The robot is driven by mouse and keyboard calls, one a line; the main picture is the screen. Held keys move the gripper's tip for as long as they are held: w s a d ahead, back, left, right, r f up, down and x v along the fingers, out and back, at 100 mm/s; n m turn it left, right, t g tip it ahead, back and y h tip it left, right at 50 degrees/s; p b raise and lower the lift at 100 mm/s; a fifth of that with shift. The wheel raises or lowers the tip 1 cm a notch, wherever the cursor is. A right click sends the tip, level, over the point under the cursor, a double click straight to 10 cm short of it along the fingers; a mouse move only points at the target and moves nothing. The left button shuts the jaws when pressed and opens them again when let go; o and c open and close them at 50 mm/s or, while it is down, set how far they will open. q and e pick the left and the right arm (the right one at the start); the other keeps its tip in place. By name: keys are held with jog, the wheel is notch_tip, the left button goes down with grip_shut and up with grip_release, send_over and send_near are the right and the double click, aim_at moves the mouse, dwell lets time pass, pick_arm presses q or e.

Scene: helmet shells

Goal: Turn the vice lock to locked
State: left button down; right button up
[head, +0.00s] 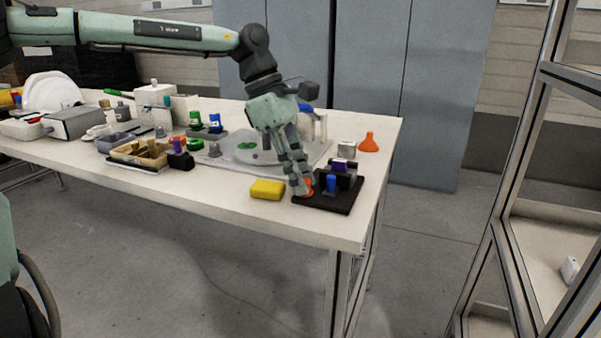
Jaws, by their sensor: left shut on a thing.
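The vice (343,201) sits on a black base at the table's front right corner, with a purple part (340,166) and a blue part (331,183) on it. At its left side is a small orange piece, which looks like the vice lock (308,187). My left gripper (301,189) reaches down from above with its fingers shut on this orange piece, hiding much of it. The lock's angle cannot be read. My right gripper is not in view.
A yellow block (267,190) lies just left of the vice. An orange funnel (369,142) and a small grey-white block (346,149) stand behind it. A clear tray (227,157), a wooden-coloured bin (135,163) and a white helmet shell (52,91) stand further left on the table (220,210).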

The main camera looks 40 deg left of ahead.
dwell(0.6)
pick_arm(q)
jog(key=c, duration=1.6)
grip_release()
jog(key=shift+c, duration=0.2)
jog(key=shift+a+r, duration=0.2)
jog(key=shift+r, duration=0.3)
jog(key=v, duration=1.1)
